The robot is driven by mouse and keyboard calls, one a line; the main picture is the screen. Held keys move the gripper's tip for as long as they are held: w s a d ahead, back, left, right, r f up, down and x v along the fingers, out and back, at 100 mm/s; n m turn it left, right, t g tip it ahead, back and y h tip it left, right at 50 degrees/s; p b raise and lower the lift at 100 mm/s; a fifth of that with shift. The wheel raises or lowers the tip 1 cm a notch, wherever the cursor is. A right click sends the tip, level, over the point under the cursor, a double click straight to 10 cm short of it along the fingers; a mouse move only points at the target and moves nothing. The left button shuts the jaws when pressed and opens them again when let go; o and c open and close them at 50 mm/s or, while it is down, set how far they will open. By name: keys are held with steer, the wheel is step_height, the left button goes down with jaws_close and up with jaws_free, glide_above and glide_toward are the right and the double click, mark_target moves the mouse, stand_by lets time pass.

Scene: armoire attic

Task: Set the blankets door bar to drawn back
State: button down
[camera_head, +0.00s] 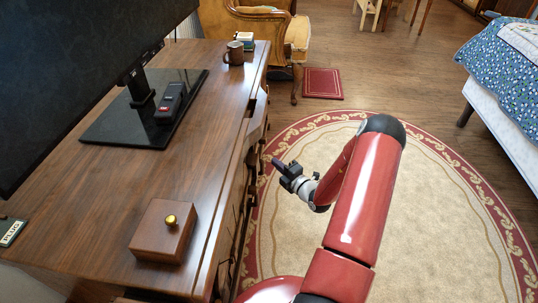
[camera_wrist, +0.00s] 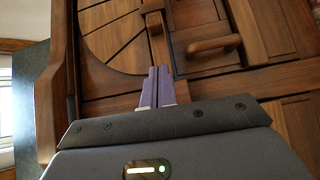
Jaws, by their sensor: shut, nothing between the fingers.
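My gripper (camera_head: 279,164) is beside the front of the brown wooden cabinet (camera_head: 135,185), over the round rug. In the wrist view its two purple fingers (camera_wrist: 158,88) are together and empty, pointing at carved wooden fronts. A rounded wooden bar or handle (camera_wrist: 213,45) sits on a panel to the right of the fingertips, apart from them. A round panel with fan-like grooves (camera_wrist: 115,40) is to their left. A narrow upright wooden piece (camera_wrist: 153,22) lies just beyond the fingertips. No blankets label is readable, so I cannot tell which piece is the blankets door bar.
On the cabinet top are a box with a brass knob (camera_head: 160,232), a monitor base (camera_head: 120,125), a dark remote (camera_head: 171,102) and a mug (camera_head: 234,53). An armchair (camera_head: 262,22) stands beyond. A bed (camera_head: 505,100) is at right. The rug (camera_head: 440,200) is clear.

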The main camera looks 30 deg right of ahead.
steer(key=shift+r+v, duration=0.2)
steer(key=shift+v, duration=0.75)
steer(key=shift+r+v, duration=0.15)
steer(key=shift+v, duration=0.75)
steer(key=shift+a, duration=0.2)
